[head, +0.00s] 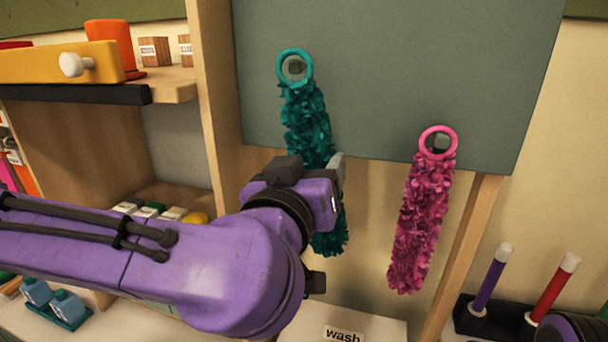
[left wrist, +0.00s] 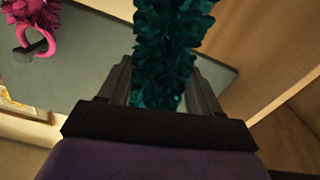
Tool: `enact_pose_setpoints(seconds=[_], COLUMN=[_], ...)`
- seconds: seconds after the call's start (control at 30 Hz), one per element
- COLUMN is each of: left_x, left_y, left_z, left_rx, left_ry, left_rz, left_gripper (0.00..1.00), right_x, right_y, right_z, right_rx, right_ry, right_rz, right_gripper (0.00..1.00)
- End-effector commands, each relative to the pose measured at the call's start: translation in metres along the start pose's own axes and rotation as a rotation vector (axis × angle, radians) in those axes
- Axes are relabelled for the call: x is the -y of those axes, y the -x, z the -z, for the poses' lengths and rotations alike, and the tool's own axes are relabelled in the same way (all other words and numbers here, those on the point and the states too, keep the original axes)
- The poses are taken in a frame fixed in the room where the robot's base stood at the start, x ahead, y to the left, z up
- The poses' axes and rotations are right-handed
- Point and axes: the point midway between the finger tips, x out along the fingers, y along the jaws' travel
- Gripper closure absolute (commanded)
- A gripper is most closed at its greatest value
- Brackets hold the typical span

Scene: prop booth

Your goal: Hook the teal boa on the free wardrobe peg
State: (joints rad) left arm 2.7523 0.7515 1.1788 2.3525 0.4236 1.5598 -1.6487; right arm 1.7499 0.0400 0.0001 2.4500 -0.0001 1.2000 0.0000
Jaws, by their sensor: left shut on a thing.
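The teal boa (head: 306,118) hangs upright, its teal ring (head: 294,52) at the top against the grey-green wardrobe board (head: 400,70). A grey peg (head: 295,67) shows inside the ring; I cannot tell whether the ring is over it or in front of it. My left gripper (head: 334,172) is shut on the boa partway down its length, and my arm hides part of it. In the left wrist view the boa (left wrist: 168,40) runs between the fingers; its ring is out of frame. My right gripper is not in view.
A pink boa (head: 421,220) hangs by its ring on another peg to the right. A shelf with a yellow drawer (head: 40,64) and an orange hat (head: 111,47) is at left. Purple and red sticks (head: 489,280) stand in a dark holder at lower right. A "wash" label (head: 343,335) is below.

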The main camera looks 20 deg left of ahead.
Motion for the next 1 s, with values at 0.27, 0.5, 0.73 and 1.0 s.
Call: enact_pose_setpoints(seconds=[0.27, 0.5, 0.73, 1.0], left_x=[0.001, 0.001, 0.002, 0.003], left_y=[-0.020, -0.035, -0.040, -0.041], left_z=[-0.003, -0.006, -0.011, -0.014], left_rx=[0.001, -0.001, 0.000, 0.004], left_ry=[0.000, -0.002, -0.003, -0.002], left_rz=[0.000, 0.000, 0.000, 0.001], left_gripper=[0.67, 0.67, 0.67, 0.67], right_x=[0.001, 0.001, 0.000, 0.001], right_y=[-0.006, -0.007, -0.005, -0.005], right_z=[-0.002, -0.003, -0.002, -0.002], right_rx=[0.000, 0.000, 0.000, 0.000], right_ry=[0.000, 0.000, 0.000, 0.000], right_rz=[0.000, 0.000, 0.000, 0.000], right_gripper=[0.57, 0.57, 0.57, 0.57])
